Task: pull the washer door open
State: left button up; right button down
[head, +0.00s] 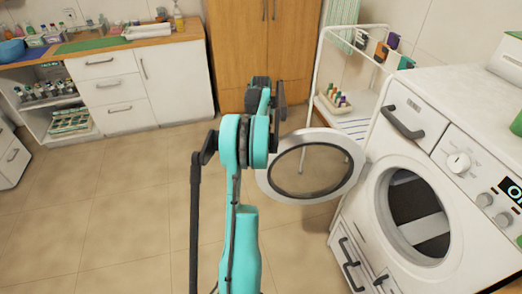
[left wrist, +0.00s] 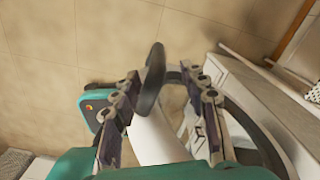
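The white front-loading washer (head: 425,190) stands at the right in the head view, its round drum opening uncovered. Its round door (head: 345,185), a white ring with dark glass, is swung well out to the left of the opening. My teal arm reaches up beside the door's left edge, and I cannot make out its fingers clearly there. In the left wrist view my left gripper (left wrist: 163,88) has its two fingers spread apart. A pale curved surface shows between and beyond them; I cannot tell whether they touch it. My right gripper is not in view.
A white rack (head: 318,75) with small bottles stands behind the door. A wooden cabinet (head: 235,40) is at the back, and a counter with white drawers (head: 110,90) is at the left. The tiled floor (head: 120,220) at left is clear.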

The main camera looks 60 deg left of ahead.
pick_arm(q)
notch_tip(320, 180, up, 5)
jog(key=shift+f, duration=0.1)
dwell(0.7)
